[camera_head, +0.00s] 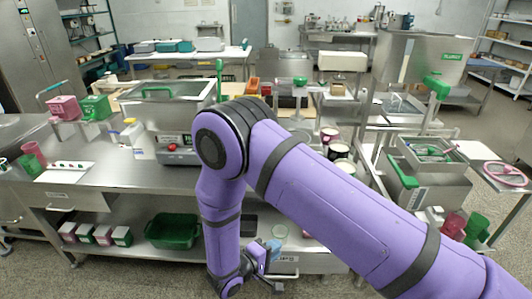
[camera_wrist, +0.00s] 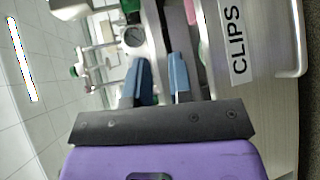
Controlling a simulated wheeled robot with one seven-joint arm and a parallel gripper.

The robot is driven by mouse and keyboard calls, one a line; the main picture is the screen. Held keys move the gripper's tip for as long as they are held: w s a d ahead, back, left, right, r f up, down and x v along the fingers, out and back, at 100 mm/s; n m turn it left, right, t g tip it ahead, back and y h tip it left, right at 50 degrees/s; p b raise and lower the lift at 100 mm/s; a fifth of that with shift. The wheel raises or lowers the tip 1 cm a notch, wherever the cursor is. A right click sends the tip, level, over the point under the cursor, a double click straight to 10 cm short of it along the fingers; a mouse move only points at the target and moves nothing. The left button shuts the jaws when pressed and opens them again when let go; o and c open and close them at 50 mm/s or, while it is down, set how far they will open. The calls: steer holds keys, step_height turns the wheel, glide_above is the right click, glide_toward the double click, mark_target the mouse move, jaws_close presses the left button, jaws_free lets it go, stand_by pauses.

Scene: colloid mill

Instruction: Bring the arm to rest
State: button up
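My purple arm crosses the head view from the lower right, bends at an elbow over the bench, and hangs down in front of it. My gripper (camera_wrist: 161,78) is at the arm's low end, in front of the bench's lower part. In the wrist view its two blue-tipped fingers stand apart with a gap between them, and I see nothing held. A white label reading CLIPS (camera_wrist: 238,45) is on a pale panel just right of the fingers. The picture from the wrist is turned on its side.
The steel bench (camera_head: 120,178) runs close by the arm. A green bin (camera_head: 173,230) and several small boxes (camera_head: 95,234) sit on its lower shelf. Cups (camera_head: 338,152) stand on the bench behind the arm. Open floor lies at the lower left.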

steer(key=d+r+m+g+y, duration=0.1)
steer(key=d+r+m+g, duration=0.15)
steer(key=d+r, duration=0.55)
steer(key=d+r+m+g, duration=0.2)
steer(key=d+r+g, duration=0.15)
steer(key=r, duration=0.95)
steer(key=d+r+m+g+y, duration=0.1)
steer(key=d+r+m+g, duration=0.25)
steer(key=d+r, duration=0.45)
steer(key=s+d+r+m+t+y, duration=0.1)
steer(key=s+d+r+y, duration=0.3)
steer(key=s+r, duration=0.5)
steer(key=s+d+r+t+y, duration=0.3)
steer(key=s+d+r+y, duration=0.1)
steer(key=s+r, duration=0.6)
steer(key=shift+s+d+r+m+t+y, duration=0.2)
steer(key=shift+s+d+m+t+y, duration=0.15)
steer(key=shift+y, duration=0.25)
